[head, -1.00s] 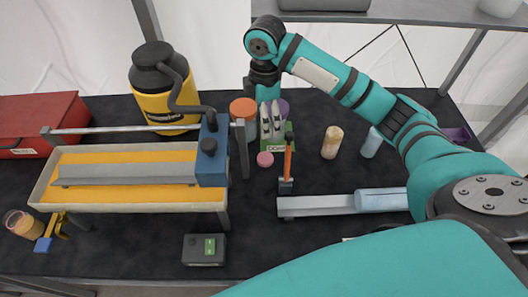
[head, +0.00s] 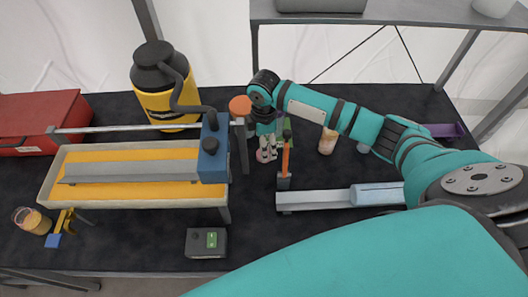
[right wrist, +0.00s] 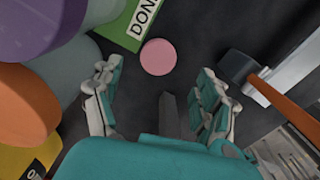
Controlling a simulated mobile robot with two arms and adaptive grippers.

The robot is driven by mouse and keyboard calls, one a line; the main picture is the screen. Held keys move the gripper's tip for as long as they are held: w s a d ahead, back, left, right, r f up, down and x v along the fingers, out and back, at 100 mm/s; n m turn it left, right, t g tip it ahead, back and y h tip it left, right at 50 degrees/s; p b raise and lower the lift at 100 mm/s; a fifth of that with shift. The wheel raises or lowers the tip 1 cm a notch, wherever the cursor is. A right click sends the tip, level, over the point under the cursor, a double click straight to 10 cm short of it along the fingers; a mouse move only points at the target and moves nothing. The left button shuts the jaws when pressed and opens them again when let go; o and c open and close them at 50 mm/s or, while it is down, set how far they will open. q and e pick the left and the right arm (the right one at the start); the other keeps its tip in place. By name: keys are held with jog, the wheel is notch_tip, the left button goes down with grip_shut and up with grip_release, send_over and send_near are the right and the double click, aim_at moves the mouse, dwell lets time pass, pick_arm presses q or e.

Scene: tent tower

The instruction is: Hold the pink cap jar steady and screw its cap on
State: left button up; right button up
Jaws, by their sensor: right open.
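A small round pink cap (head: 265,155) lies on the dark table, just right of the tray's end post. In the right wrist view the pink cap (right wrist: 158,57) shows from above, between and slightly beyond my fingertips. Whether a jar is under it is hidden from this angle. My right gripper (head: 267,148) is open, pointing down over the cap; in the right wrist view my right gripper (right wrist: 158,72) has its fingers spread and empty. An open jar (head: 32,221) with a pinkish rim stands at the far left. My left gripper is not in view.
A yellow-filled tray (head: 135,205) stands left. The dark table front is mostly clear.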

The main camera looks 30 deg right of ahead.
jog(key=shift+f, duration=0.25)
jog(key=f, duration=0.1)
jog(key=f+p, duration=0.2)
jog(key=shift+d+f, duration=0.25)
jog(key=shift+f, duration=0.05)
jog(key=shift+w+f, duration=0.1)
jog(key=shift+f, duration=0.5)
jog(key=shift+c, duration=0.4)
jog(key=c, duration=0.8)
